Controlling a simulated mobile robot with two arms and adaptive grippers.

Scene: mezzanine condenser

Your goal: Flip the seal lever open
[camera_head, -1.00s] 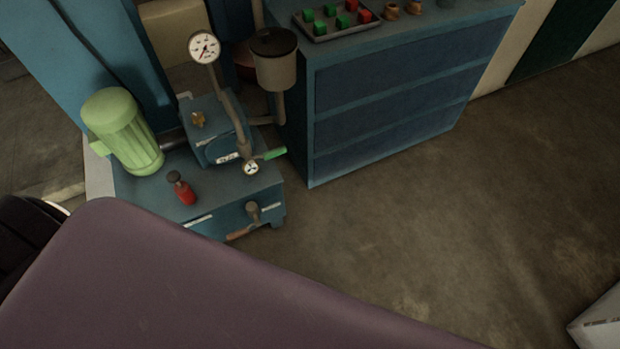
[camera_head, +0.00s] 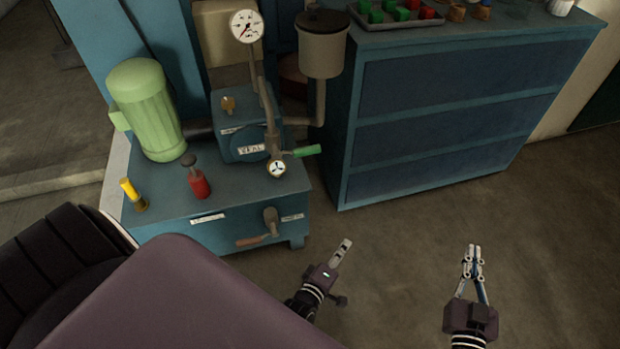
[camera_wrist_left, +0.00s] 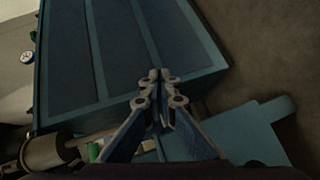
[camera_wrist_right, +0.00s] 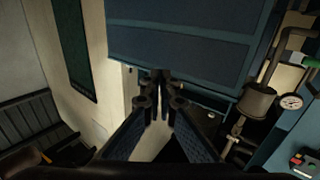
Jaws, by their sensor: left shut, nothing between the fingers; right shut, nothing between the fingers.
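A blue pump unit (camera_head: 245,205) stands at the left in the head view. My right gripper (camera_head: 473,255) is shut and empty, farther right over the floor.
A blue drawer cabinet (camera_head: 430,130) stands right of the unit, with a tray of coloured blocks (camera_head: 395,22) on top. A green motor (camera_head: 146,115), a gauge (camera_head: 246,26) and a lidded pot (camera_head: 321,45) rise from the unit. The floor (camera_head: 540,220) at the right is clear.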

